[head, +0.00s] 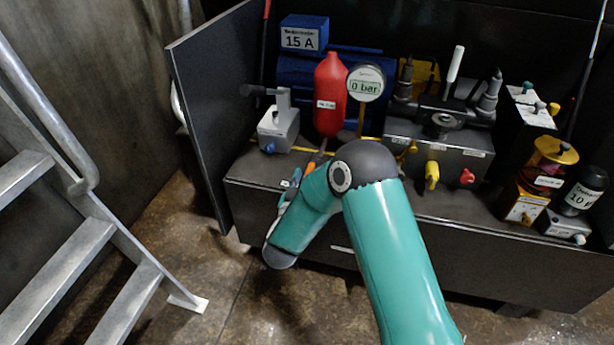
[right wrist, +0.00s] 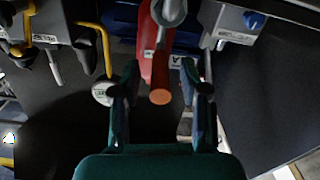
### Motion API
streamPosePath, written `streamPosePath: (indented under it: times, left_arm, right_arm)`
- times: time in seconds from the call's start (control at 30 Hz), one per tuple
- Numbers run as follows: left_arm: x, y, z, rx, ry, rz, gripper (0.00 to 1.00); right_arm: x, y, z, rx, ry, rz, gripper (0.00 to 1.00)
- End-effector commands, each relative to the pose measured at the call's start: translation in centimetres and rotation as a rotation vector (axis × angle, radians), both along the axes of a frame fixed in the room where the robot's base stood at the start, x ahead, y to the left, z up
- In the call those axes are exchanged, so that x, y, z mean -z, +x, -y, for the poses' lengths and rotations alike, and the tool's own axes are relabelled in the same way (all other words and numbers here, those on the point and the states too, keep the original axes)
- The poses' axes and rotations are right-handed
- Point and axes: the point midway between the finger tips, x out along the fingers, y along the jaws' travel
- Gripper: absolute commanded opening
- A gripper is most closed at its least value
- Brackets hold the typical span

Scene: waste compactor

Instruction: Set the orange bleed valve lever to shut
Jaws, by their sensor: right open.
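The orange bleed valve lever (head: 309,169) shows as a small orange piece below the red cylinder (head: 330,95), partly hidden by my right arm. In the right wrist view its round orange end (right wrist: 160,97) appears between the two fingers, with a gap on each side. My right gripper (head: 291,187) is beside the lever, partly hidden by my own forearm. In the right wrist view the gripper (right wrist: 158,80) is open and empty. I cannot tell whether the lever lies at fingertip depth. My left gripper is not in view.
A grey block with a blue knob (head: 279,130) stands left of the red cylinder. The gauge (head: 366,83) reads 0 bar. A valve block with yellow (head: 432,175) and red knobs is to the right. A dark side panel (head: 215,105) bounds the left; metal stairs (head: 75,255) stand beyond it.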

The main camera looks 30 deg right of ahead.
Motion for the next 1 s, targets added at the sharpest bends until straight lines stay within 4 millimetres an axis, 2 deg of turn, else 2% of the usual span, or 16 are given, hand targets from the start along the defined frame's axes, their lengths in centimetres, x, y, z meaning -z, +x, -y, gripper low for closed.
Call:
streamPosePath:
  times: [0.2, 0.5, 0.77, 1.0]
  left_arm:
    - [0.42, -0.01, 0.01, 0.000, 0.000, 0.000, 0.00]
    - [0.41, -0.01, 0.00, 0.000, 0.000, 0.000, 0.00]
    - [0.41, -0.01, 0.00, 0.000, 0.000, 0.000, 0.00]
    - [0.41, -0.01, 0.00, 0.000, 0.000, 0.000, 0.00]
  right_arm:
    - [-0.01, 1.18, 1.33, 0.000, -0.001, 0.001, 0.44]
    - [-0.01, 1.33, 1.40, -0.002, 0.000, 0.000, 0.44]
    - [-0.01, 1.33, 1.36, -0.002, 0.000, 0.000, 0.01]
    - [0.01, 1.33, 1.33, -0.002, 0.000, 0.000, 0.00]
